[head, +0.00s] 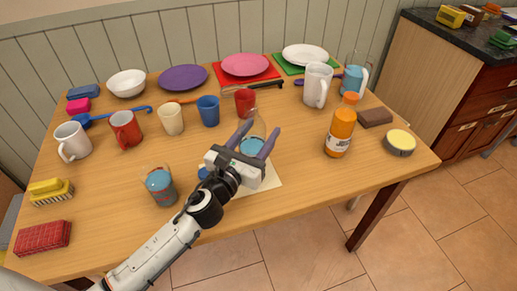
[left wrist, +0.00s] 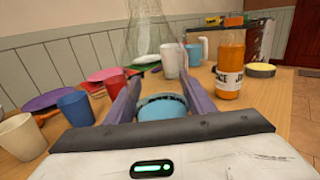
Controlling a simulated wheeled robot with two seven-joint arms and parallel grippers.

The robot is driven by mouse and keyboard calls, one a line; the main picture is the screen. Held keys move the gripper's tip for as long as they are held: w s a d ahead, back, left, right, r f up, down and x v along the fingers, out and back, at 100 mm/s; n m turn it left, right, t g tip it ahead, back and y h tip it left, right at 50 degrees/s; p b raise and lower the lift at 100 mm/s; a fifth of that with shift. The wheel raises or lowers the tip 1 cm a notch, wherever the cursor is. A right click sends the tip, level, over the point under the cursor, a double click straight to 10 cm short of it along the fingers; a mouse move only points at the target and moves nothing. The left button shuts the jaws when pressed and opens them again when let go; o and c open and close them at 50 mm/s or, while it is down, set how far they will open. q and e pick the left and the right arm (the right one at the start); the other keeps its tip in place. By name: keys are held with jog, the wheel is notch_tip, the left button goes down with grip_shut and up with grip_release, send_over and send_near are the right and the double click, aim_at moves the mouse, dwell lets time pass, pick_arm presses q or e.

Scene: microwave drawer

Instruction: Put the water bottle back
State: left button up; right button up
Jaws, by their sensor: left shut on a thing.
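The water bottle (head: 252,146) is clear with blue in its lower part. It stands between the purple fingers of my left gripper (head: 258,141), which is shut on it, above the middle front of the wooden table. In the left wrist view its blue part (left wrist: 162,106) sits between my left gripper's fingers (left wrist: 155,90), and a clear tapering part (left wrist: 148,38) rises behind. It looks roughly upright. I cannot tell whether its bottom touches the table. A pale mat (head: 266,183) lies partly hidden below the gripper. My right gripper is not in view.
An orange bottle (head: 340,128) stands to the right, a glass with blue content (head: 160,186) to the left. A red cup (head: 244,102) and a blue cup (head: 208,111) are close behind the gripper. Plates line the back. The table (head: 300,184) is clear at front right.

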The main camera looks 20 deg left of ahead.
pick_arm(q)
notch_tip(320, 180, down, 4)
jog(key=shift+r+b, duration=0.2)
jog(key=shift+b, duration=0.85)
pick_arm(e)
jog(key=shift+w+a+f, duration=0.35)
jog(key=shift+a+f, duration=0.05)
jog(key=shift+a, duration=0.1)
pick_arm(q)
jog(key=o, duration=1.4)
jog(key=shift+f, duration=0.1)
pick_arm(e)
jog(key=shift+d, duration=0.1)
